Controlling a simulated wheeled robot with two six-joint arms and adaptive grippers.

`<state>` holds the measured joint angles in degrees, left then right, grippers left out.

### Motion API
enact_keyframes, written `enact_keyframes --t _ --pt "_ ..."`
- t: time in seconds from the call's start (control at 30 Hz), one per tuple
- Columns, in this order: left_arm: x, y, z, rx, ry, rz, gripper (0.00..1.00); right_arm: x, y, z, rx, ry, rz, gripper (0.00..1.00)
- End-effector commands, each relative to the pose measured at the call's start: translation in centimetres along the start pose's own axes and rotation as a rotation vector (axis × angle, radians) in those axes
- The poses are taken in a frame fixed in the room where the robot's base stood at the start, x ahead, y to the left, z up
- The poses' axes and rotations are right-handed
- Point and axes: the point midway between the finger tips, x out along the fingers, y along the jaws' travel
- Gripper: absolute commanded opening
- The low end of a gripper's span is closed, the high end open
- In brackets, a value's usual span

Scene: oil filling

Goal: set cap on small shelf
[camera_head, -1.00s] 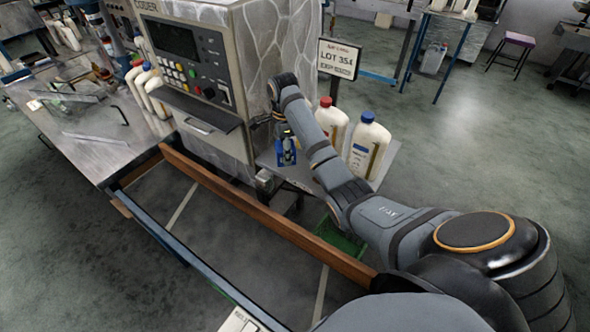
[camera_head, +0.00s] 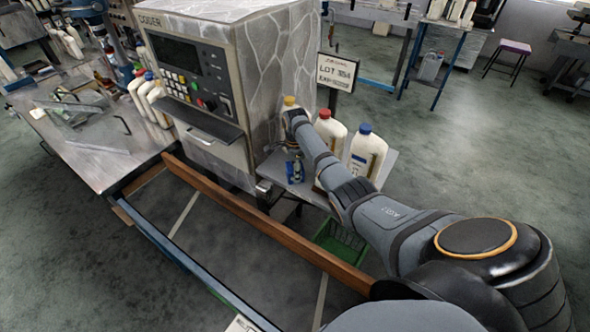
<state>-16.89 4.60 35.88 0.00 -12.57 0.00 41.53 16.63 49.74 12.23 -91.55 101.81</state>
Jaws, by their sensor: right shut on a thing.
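My right gripper (camera_head: 294,162) hangs fingers down over the small grey shelf (camera_head: 272,167) at the right side of the coder machine. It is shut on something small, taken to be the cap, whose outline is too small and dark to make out. Blue shows at the fingertips, close to the shelf top; I cannot tell whether anything touches it. White bottles with a red cap (camera_head: 324,113) and a blue cap (camera_head: 365,128) stand on the shelf to the right of the gripper. A yellow-capped bottle (camera_head: 288,101) is partly hidden behind my wrist. My left gripper is out of view.
The coder machine (camera_head: 225,70) stands left of the shelf, with a lot sign (camera_head: 337,71) behind. A brown rail (camera_head: 265,220) runs in front. A green crate (camera_head: 340,240) sits below the shelf. A metal bench (camera_head: 85,150) with bottles is on the left.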

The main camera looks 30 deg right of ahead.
Motion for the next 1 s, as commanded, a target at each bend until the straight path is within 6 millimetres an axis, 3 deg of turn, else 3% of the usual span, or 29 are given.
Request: enact_keyframes --t 0.1,0.13,0.3,0.67,0.77,1.0 --pt "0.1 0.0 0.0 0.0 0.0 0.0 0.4 0.3 0.0 0.0 0.0 0.0 0.001 0.24" --pt "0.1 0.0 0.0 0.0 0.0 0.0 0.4 0.3 0.0 0.0 0.0 0.0 0.0 0.57" --pt "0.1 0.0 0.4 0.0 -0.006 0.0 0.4 0.2 0.0 0.0 0.0 0.0 0.001 0.77" --pt "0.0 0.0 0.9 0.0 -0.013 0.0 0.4 -0.3 0.0 0.0 0.0 0.0 0.0 0.77" --pt "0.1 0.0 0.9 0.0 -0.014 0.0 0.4 -1.9 -0.1 0.0 0.0 0.0 -0.003 0.77" --pt "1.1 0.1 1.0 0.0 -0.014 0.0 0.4 -7.7 -0.1 0.0 0.0 -0.001 -0.003 0.77"
